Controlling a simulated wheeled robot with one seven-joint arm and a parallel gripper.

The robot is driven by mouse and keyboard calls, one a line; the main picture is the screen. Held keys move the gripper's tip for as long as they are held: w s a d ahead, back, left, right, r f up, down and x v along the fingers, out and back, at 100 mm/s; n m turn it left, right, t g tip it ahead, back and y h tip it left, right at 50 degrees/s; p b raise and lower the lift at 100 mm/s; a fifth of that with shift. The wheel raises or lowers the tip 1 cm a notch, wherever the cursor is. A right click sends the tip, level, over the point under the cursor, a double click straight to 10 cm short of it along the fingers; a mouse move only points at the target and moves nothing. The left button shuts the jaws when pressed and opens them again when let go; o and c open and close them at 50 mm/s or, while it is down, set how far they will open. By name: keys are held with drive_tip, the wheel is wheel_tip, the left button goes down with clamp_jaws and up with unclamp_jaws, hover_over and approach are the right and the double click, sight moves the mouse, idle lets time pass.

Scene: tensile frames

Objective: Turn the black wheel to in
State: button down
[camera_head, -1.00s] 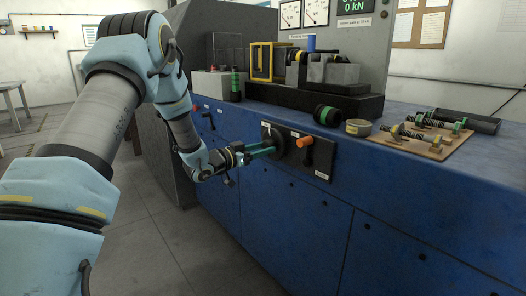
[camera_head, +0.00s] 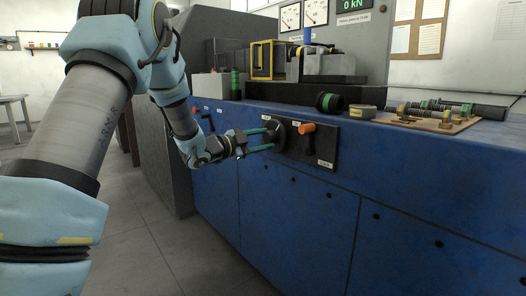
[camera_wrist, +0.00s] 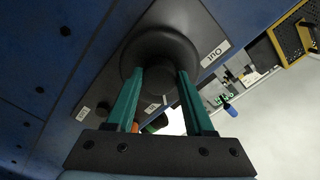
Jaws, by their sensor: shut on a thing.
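The black wheel (camera_head: 284,133) is mounted on a dark panel on the front of the blue cabinet. In the wrist view the round black wheel (camera_wrist: 160,44) has a raised hub at its middle. My gripper (camera_head: 269,138) reaches it from the left. In the wrist view the two green fingers of my gripper (camera_wrist: 161,74) lie on either side of the hub, their tips against the wheel, shut on it. A pale mark shows near the hub.
An orange-handled lever (camera_head: 307,128) sits just right of the wheel. Floor in front is clear.

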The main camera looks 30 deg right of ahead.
drive_tip(key=m+b, duration=0.5)
drive_tip(key=shift+f+b, duration=0.2)
drive_tip(key=shift+b, duration=0.15)
drive_tip(key=shift+r+m+b, duration=0.15)
drive_tip(key=shift+m+b, duration=0.75)
drive_tip(key=shift+c, duration=1.4)
unclamp_jaws()
drive_tip(key=shift+r, duration=0.1)
drive_tip(key=s+a+p, duration=0.1)
drive_tip(key=s+a, duration=0.1)
drive_tip(key=a, duration=0.8)
drive_tip(key=shift+a+p, duration=0.35)
drive_tip(key=shift+p, duration=0.05)
